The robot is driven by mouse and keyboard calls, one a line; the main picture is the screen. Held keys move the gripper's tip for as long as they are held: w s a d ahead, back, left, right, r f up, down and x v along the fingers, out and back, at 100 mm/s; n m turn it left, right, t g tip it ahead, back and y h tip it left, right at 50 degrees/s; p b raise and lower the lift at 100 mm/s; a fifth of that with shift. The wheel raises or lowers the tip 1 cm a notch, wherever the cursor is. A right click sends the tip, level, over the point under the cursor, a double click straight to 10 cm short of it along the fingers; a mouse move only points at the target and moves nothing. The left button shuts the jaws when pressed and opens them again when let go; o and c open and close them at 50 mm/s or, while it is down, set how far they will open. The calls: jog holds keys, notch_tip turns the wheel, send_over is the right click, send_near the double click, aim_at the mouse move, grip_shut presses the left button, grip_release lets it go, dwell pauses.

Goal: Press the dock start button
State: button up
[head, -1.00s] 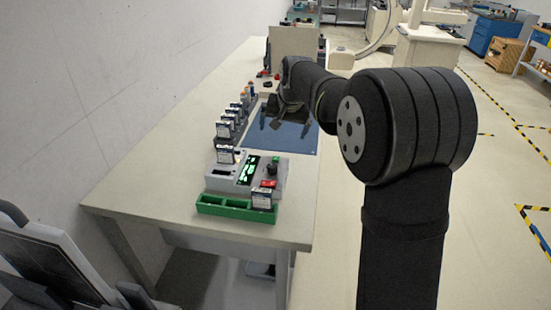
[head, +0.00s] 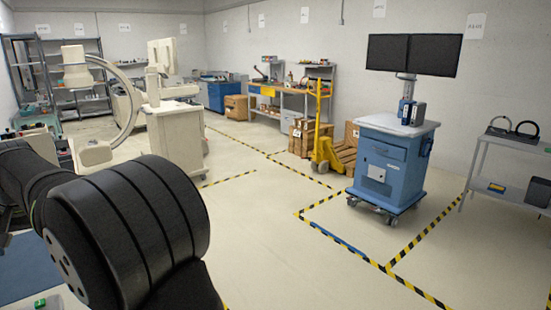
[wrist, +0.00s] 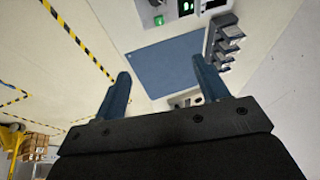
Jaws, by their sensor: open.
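In the wrist view, a grey device (wrist: 172,8) stands at the top edge, partly cut off. A small green button-like part (wrist: 158,20) shows at its near side; I cannot tell whether this is the dock start button. Lit green marks show on the device's dark panel. My gripper (wrist: 160,88) is open and empty above the table, its two blue-grey fingers wide apart. The green part lies beyond the fingertips, apart from them. In the head view, my gripper is out of sight; a small green part (head: 40,302) shows at the lower left edge.
A blue mat (wrist: 163,66) lies on the table between the fingers and the device. Several small boxed modules (wrist: 228,40) stand in a row to its right. In the head view, a blue cart (head: 390,165) with two monitors stands right, with open floor before it.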

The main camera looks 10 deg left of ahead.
grip_shut()
dwell(1.4)
